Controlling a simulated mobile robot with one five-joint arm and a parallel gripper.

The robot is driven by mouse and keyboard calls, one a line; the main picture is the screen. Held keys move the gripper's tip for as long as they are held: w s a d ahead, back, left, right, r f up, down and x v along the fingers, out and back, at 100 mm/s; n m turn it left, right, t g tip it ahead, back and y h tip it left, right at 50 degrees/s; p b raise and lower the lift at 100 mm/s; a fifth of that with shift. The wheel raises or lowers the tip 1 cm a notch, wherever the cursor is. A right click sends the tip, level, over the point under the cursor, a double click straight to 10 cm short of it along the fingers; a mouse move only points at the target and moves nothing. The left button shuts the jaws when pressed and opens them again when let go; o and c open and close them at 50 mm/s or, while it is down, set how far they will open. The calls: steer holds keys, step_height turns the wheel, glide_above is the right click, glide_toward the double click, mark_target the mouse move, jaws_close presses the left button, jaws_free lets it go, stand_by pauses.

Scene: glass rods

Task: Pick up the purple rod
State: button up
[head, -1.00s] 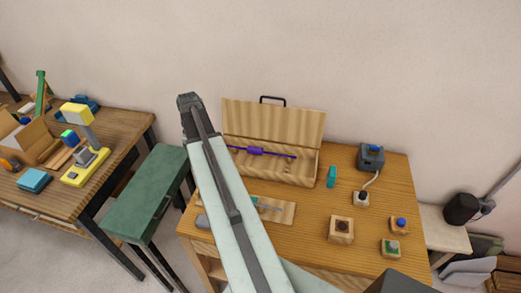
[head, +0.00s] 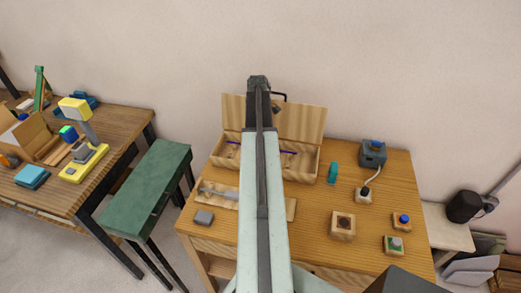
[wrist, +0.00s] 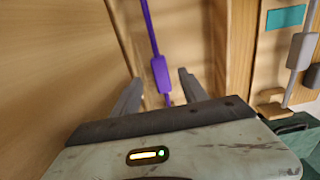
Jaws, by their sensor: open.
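The purple rod (head: 290,152) lies inside an open wooden case (head: 319,164) at the back of the table. My arm hides its middle in the head view, so only its ends show. In the wrist view the rod (wrist: 160,72) runs lengthwise, with a thicker purple block at its middle. My gripper (wrist: 160,82) is open and empty. Its two jaws appear on either side of the rod in the wrist view, and I cannot tell how much depth lies between them. In the head view my gripper end is over the case, with the fingertips hidden.
The case lid (head: 308,122) stands raised behind the rod. A teal piece (head: 333,173) is right of the case. A grey rod on a board (head: 217,195) and a grey block (head: 204,217) lie in front. Small wooden blocks and a grey device (head: 372,153) are at right.

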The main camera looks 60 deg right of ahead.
step_height(320, 180, down, 5)
steer(key=b, duration=0.4)
steer(key=shift+s, duration=0.1)
steer(key=shift+r, duration=0.2)
jaws_close()
steer(key=shift+r, duration=0.1)
